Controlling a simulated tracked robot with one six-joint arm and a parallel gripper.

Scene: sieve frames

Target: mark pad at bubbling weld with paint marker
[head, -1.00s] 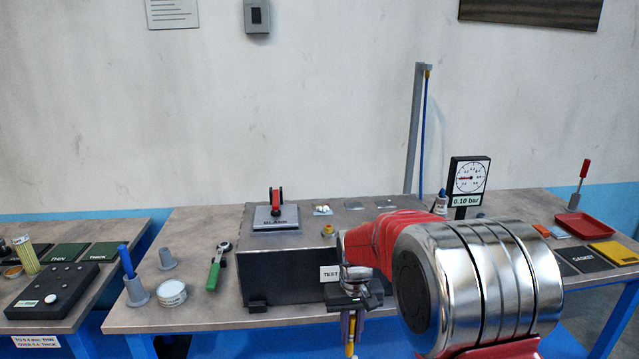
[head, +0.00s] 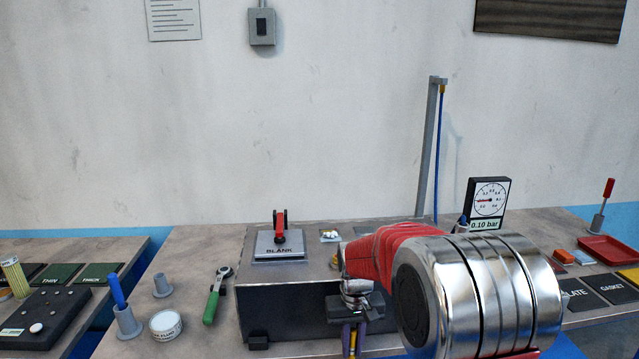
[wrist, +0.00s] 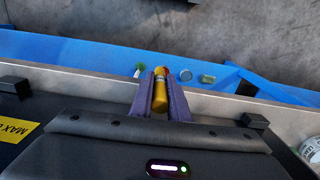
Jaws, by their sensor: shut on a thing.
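My gripper (head: 354,338) is shut on the yellow paint marker (wrist: 160,95), which stands between its two purple-grey fingers in the wrist view. In the head view the gripper hangs at the front of the dark test box (head: 283,327), and my arm covers the box's right part.
A gauge (head: 488,200) reading 0.10 bar stands at the back right. A green-handled tool (head: 211,306), a round tin (head: 166,324) and grey holders (head: 162,285) are left of the box. A red tray (head: 609,250) is at the far right.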

